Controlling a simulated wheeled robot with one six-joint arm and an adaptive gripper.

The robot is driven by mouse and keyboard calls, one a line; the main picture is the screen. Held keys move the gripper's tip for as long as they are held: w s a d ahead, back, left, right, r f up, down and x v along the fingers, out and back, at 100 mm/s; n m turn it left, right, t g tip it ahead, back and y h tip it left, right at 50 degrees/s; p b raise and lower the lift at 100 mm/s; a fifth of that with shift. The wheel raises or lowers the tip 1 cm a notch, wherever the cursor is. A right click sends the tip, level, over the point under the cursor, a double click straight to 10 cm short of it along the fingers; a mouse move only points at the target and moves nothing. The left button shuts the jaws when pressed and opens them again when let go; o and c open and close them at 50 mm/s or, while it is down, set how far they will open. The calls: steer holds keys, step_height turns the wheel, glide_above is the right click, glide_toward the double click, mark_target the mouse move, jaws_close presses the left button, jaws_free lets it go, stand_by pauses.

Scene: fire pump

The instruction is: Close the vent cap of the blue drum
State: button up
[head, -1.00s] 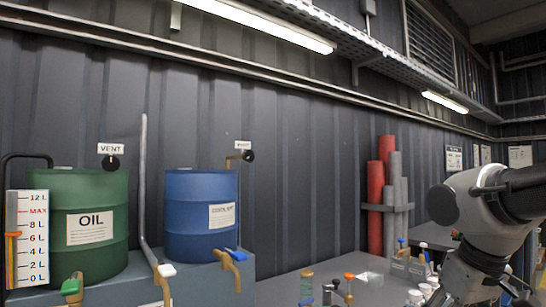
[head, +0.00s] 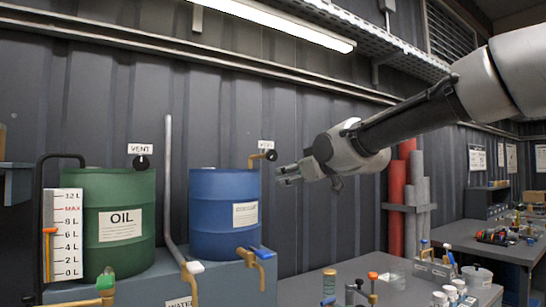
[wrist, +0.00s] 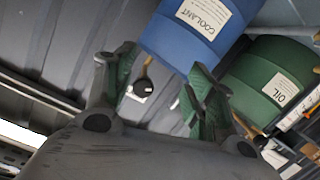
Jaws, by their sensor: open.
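The blue drum (head: 225,220) stands on a grey-blue stand at the left in the head view. A brass pipe (head: 255,160) rises at its right rear and carries the black round vent cap (head: 271,155) below a VENT sign. My gripper (head: 280,176) is open and empty, just right of the drum and slightly below the cap in the head view. In the wrist view, the vent cap (wrist: 143,87) shows between my spread fingers (wrist: 160,64), beyond them and nearer the left one. The blue drum (wrist: 180,45) is above. I cannot tell whether the cap is open or closed.
The green oil drum (head: 120,225) with its own vent stands left of the blue drum, with a grey pipe (head: 167,190) between them. Red and grey cylinders (head: 408,200) stand at the wall on the right. A bench (head: 310,285) with small items lies below my arm.

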steer(key=t+y, duration=0.1)
steer(key=t, duration=0.1)
glide_toward(274, 155)
steer(key=x, duration=0.3)
steer(key=shift+n, duration=0.4)
steer(key=x, duration=0.7)
steer(key=shift+w+a, duration=0.2)
steer(key=shift+a, duration=0.05)
steer(key=c, duration=1)
steer(key=shift+c, duration=0.2)
